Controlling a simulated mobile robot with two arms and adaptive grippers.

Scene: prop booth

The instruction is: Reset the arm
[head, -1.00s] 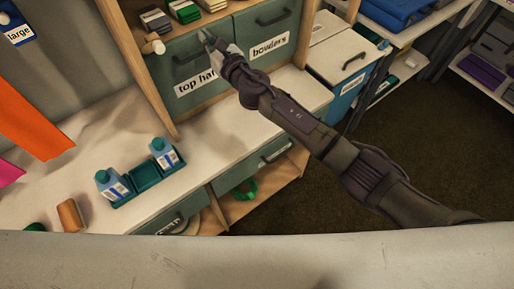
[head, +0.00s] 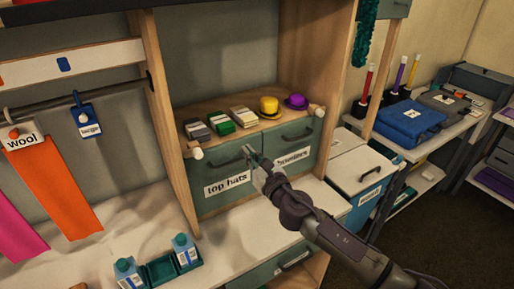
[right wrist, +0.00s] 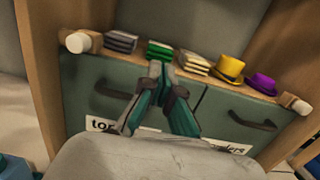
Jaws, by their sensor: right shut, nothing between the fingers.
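My right gripper (head: 248,152) is shut and empty. It is in front of the grey-green drawers, near the handle of the "top hats" drawer (head: 210,178), with the "bowlers" drawer (head: 312,146) just to the right. In the right wrist view its fingertips (right wrist: 160,68) meet in front of the drawer fronts, just below the shelf edge. I cannot tell whether it touches the drawer. Both drawers look closed. My left gripper is not in view.
The shelf above holds a yellow hat (head: 269,106), a purple hat (head: 297,101) and folded stacks (head: 220,122). Teal-capped bottles (head: 185,250) stand in a green tray (head: 160,270) on the counter. A blue case (head: 408,122) lies on the right table. Scarves (head: 62,190) hang at left.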

